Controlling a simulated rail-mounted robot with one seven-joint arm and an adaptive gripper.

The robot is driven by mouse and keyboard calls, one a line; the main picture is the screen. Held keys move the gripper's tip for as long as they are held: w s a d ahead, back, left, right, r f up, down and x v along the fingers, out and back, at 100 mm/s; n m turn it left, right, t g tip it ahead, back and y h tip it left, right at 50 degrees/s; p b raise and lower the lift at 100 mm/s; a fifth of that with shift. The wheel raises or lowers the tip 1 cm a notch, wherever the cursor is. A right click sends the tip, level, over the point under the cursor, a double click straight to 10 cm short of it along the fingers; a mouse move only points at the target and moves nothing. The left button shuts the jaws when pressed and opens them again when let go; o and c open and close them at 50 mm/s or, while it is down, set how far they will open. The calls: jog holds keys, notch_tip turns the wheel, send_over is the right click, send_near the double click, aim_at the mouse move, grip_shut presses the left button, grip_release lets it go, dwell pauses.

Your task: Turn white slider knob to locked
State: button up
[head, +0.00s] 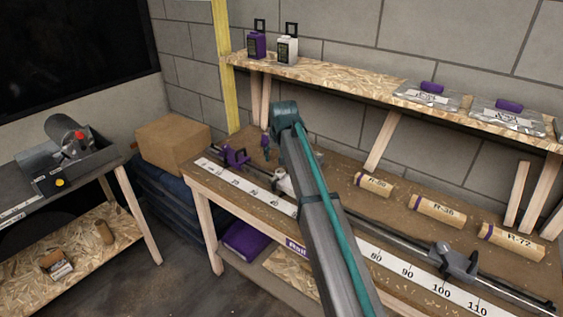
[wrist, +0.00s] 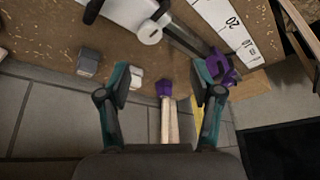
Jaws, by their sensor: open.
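The white slider (head: 283,181) sits on the metal rail in the head view, partly hidden by my arm. In the wrist view its white body (wrist: 128,10) is cut by the top edge, and its round white knob (wrist: 150,33) faces the camera. My gripper (wrist: 162,80) is open and empty, its two teal-padded fingers apart, with the knob above the gap between them in the picture and not between the fingertips. In the head view my gripper is mostly hidden behind my arm. I cannot read any lock mark on the knob.
A purple clamp (head: 235,157) stands at the rail's left end, and also shows near the right finger in the wrist view (wrist: 228,76). A grey slider (head: 455,262) is farther right. Labelled wooden rolls (head: 437,212) lie behind the rail. A shelf (head: 345,78) overhangs the bench's back.

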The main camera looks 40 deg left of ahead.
aim_at(280, 171)
jog(key=p+x, duration=0.1)
jog(key=x, duration=0.2)
jog(key=w+p+x, duration=0.1)
jog(key=x, duration=0.3)
jog(key=d+p+x, duration=0.1)
jog(key=x, duration=0.2)
jog(key=shift+w+a+f, duration=0.1)
jog(key=shift+w+f, duration=0.1)
jog(key=shift+c, duration=0.2)
jog(key=c, duration=1.1)
